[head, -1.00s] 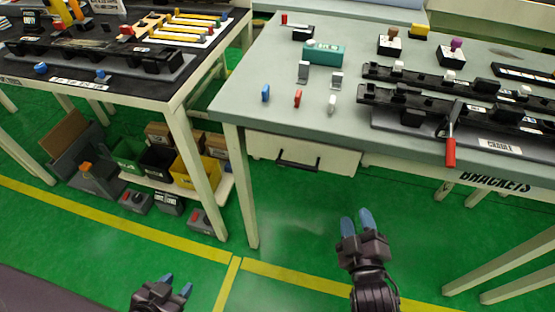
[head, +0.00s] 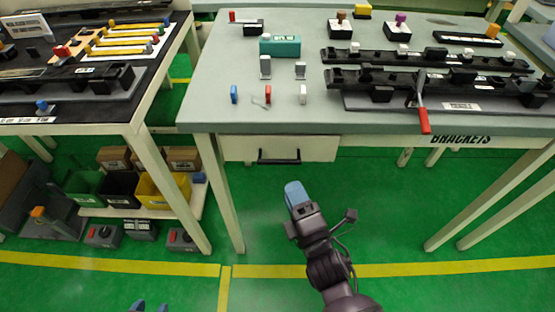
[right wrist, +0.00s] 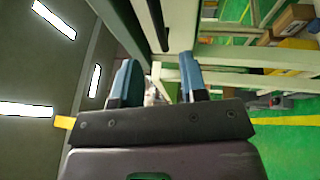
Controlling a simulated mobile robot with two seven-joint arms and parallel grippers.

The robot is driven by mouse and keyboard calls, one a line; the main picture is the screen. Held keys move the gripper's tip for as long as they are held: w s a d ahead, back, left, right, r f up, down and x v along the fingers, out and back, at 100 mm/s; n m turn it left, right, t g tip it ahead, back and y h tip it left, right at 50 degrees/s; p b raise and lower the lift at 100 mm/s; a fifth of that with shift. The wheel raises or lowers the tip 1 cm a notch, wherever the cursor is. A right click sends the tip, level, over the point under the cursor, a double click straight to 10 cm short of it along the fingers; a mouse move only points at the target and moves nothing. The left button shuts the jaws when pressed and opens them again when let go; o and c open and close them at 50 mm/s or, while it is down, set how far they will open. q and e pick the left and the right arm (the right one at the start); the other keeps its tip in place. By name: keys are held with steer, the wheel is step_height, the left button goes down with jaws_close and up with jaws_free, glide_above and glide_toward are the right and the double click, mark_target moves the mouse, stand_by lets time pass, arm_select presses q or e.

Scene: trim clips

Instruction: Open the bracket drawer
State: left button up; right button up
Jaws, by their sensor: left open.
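The drawer (head: 238,149) has a pale front and hangs under the near edge of the grey table. It looks shut. Its black bar handle (head: 279,159) is across the middle of the front. My right gripper (head: 296,192) is below and slightly right of the handle in the head view, apart from it. In the right wrist view my right gripper (right wrist: 157,80) has its blue fingers spread with nothing clearly held between them. A dark bar shows beyond them, but I cannot tell if it is the handle. My left gripper (head: 149,306) shows only its parted blue fingertips at the bottom edge.
The grey table (head: 210,95) holds clips, black rails (head: 430,82), a teal box (head: 280,45) and a red-handled tool (head: 424,120). A table leg (head: 226,195) stands left of the drawer. Bins (head: 160,190) sit on a low shelf at left. The green floor before the drawer is clear.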

mark_target(279, 160)
steer(key=b+x, duration=0.1)
steer(key=x, duration=0.8)
jaws_close()
